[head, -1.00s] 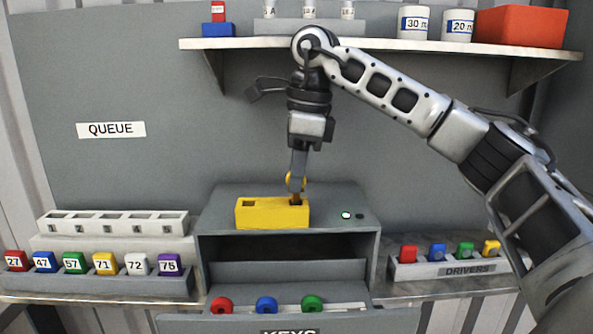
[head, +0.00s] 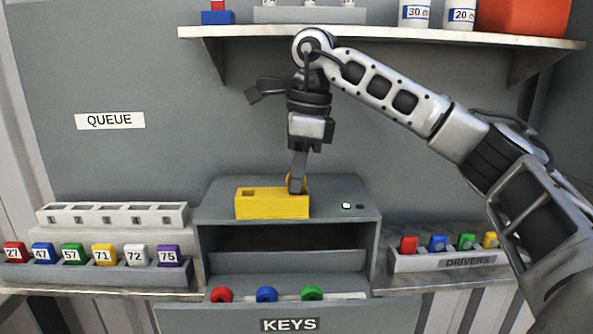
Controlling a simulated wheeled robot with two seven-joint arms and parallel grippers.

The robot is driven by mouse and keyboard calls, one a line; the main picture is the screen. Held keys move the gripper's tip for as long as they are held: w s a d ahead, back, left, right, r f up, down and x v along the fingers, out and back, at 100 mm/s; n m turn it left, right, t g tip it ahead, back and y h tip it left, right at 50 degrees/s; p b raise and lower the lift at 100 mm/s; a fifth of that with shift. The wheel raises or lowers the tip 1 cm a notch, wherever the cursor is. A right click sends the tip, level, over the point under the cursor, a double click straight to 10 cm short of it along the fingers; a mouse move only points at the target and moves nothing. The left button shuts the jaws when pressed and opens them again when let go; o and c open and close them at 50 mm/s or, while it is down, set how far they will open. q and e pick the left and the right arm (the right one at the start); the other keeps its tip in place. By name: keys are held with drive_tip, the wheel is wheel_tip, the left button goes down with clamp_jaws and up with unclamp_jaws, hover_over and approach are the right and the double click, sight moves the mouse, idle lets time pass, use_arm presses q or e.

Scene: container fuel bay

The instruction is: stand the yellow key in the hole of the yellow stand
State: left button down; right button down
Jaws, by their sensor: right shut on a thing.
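The yellow stand (head: 272,207) is a block on top of the grey cabinet, with a square hole showing at its left end. My right gripper (head: 297,188) points straight down at the stand's right end. It is shut on the yellow key (head: 291,180), whose round yellow head shows around the fingers. The key is upright and its head is at the level of the stand's top. Its shaft is out of sight, and the right hole is hidden behind the fingers and key. My left gripper is not in view.
Below, an open drawer marked KEYS (head: 290,324) holds red (head: 221,295), blue (head: 266,294) and green (head: 312,292) keys. A drivers rack (head: 450,263) stands right, and numbered blocks (head: 104,254) stand left. A shelf (head: 380,37) hangs above, behind my right arm.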

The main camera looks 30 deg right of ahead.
drive_tip(key=c, duration=1.3)
unclamp_jaws()
drive_tip(key=shift+c, duration=0.2)
drive_tip(key=r, duration=0.6)
drive_tip(key=shift+s+d+r+p, duration=0.25)
drive_tip(key=shift+d+r+p, duration=0.1)
drive_tip(key=shift+d, duration=0.05)
drive_tip(key=shift+d+r, duration=0.1)
drive_tip(key=shift+r, duration=0.3)
